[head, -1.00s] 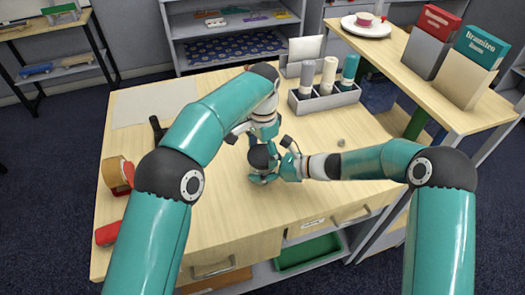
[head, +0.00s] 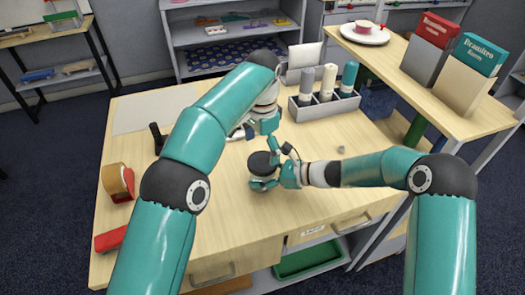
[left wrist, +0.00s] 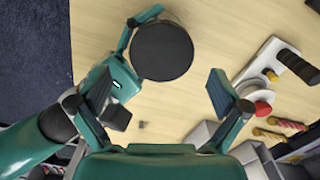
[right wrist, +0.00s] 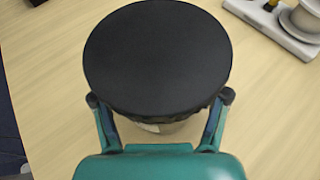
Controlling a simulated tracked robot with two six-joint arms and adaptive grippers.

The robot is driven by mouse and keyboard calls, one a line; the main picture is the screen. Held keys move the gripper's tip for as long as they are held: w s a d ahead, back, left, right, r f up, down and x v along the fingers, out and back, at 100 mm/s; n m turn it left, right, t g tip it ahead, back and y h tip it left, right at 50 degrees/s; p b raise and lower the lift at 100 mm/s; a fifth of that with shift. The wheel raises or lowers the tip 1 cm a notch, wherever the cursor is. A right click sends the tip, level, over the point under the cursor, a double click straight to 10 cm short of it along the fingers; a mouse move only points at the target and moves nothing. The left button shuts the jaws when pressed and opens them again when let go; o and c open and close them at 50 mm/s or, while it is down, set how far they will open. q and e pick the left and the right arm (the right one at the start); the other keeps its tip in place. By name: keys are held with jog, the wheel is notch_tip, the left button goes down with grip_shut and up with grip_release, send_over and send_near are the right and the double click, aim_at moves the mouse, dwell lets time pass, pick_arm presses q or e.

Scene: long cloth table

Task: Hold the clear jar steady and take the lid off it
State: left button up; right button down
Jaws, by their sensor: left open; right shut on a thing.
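The jar's round black lid (head: 263,163) sits near the front middle of the table. It shows from above in the left wrist view (left wrist: 162,51) and fills much of the right wrist view (right wrist: 157,58). A little of the clear jar (right wrist: 165,128) shows under the lid, which sits on top of it. My right gripper (right wrist: 160,106) is shut around the jar's side below the lid. My left gripper (left wrist: 160,92) is open and empty, behind and above the jar, apart from the lid. Most of the jar's body is hidden.
A tape dispenser (head: 118,181) and a red stapler (head: 110,239) lie at the left edge. A grey divided bin (head: 325,106) with bottles stands at the back right. A white board with a red knob (left wrist: 263,108) lies behind the jar. Bare tabletop surrounds the jar.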

aim_at(263, 161)
pick_arm(q)
jog(key=r, duration=0.2)
jog(key=r+n, duration=0.1)
jog(key=shift+a+r, duration=0.1)
jog(key=shift+a, duration=0.15)
jog(key=shift+w+d+r, duration=0.1)
jog(key=shift+r, duration=0.1)
jog(key=shift+w+d+f, duration=0.1)
jog(key=shift+d, duration=0.05)
jog(key=shift+d+f, duration=0.1)
jog(key=shift+f, duration=3.95)
jog(key=c, duration=1)
jog(key=o, duration=1)
